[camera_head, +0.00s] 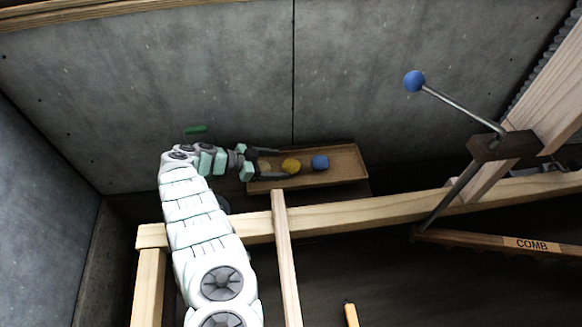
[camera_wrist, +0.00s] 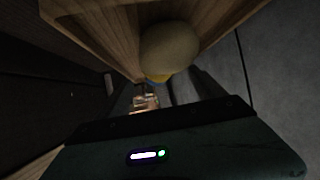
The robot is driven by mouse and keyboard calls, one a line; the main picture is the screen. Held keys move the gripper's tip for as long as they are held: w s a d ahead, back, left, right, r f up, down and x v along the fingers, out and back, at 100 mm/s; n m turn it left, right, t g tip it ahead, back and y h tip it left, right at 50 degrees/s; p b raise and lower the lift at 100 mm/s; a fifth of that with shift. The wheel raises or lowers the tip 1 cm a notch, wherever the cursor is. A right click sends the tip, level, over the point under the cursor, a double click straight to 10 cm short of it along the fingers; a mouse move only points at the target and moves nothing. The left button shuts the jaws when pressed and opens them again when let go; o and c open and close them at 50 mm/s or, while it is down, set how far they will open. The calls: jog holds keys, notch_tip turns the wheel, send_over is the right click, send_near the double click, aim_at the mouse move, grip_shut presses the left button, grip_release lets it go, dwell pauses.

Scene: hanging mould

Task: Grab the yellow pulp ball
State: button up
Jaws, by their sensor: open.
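The yellow pulp ball (camera_head: 291,166) lies in a shallow wooden tray (camera_head: 345,176), between a tan ball (camera_head: 264,166) and a blue ball (camera_head: 320,162). My gripper (camera_head: 283,163) reaches in from the left with its jaws open. One finger is behind the tan ball and one in front, with the tips near the yellow ball. In the wrist view the beige-looking near ball (camera_wrist: 169,50) is large and hides most of the yellow ball (camera_wrist: 159,78), of which only a sliver shows. I cannot tell whether the fingers touch either ball.
The tray stands close to the grey wall panels (camera_head: 200,80). A wooden beam (camera_head: 350,212) crosses in front of it, with a thin upright slat (camera_head: 285,255). A metal lever with a blue knob (camera_head: 414,81) rises at the right. A green piece (camera_head: 196,130) is on the wall.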

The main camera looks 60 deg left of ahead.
aim_at(284, 165)
jog(key=b+x, duration=0.1)
jog(key=x, duration=0.3)
jog(key=shift+w, duration=0.15)
jog(key=c, duration=1.5)
